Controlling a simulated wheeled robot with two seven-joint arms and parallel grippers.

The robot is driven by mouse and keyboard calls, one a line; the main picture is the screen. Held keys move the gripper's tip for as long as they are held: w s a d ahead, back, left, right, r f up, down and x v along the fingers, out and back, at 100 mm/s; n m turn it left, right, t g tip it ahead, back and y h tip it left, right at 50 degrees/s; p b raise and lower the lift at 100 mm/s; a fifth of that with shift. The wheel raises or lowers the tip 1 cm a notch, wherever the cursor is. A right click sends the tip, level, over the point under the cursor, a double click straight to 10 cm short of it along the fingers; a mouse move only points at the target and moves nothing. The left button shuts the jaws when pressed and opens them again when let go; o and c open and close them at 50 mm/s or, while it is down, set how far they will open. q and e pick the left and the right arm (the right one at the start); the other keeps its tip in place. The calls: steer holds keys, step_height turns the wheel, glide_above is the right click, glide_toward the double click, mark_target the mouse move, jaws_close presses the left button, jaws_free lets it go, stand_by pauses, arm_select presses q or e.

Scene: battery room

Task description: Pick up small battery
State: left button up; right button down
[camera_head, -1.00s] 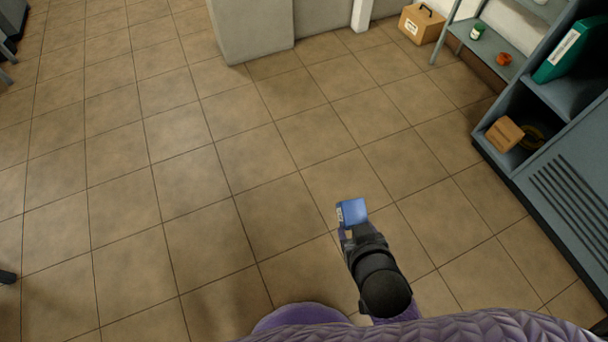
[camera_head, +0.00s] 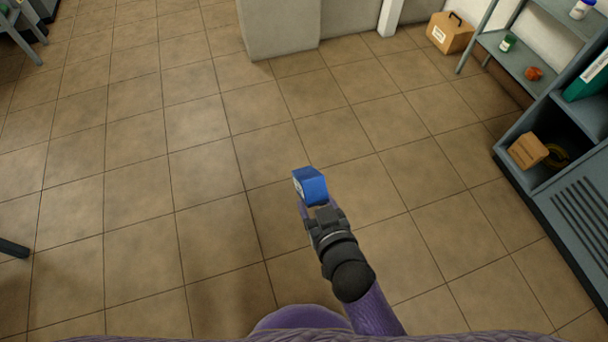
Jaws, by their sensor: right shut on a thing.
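The small battery (camera_head: 313,187) is a blue box with a pale label on its left side. My right gripper (camera_head: 316,206) is shut on it and holds it up in front of my body, over the tiled floor. The gripper's fingers are partly hidden by the battery and the wrist. My left gripper is not in the view.
A grey cabinet (camera_head: 576,215) with open shelves stands at the right, with a small cardboard box (camera_head: 527,151) in it. A shelf rack (camera_head: 520,62) and a larger cardboard box (camera_head: 450,33) stand at the upper right. A grey pillar (camera_head: 280,28) stands at the top. The floor between is clear.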

mark_target(304, 176)
steer(key=b+x, duration=0.1)
steer(key=x, duration=0.1)
steer(key=r+b+x, duration=0.1)
steer(key=x, duration=0.4)
steer(key=shift+w+a+r+b, duration=0.1)
steer(key=shift+w+r+b, duration=0.05)
steer(key=shift+w+b, duration=0.3)
steer(key=shift+f, duration=0.3)
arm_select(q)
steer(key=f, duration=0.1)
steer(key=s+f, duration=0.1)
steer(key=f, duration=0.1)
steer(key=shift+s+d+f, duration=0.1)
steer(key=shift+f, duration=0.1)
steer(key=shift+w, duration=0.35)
arm_select(e)
steer(key=shift+r, duration=0.1)
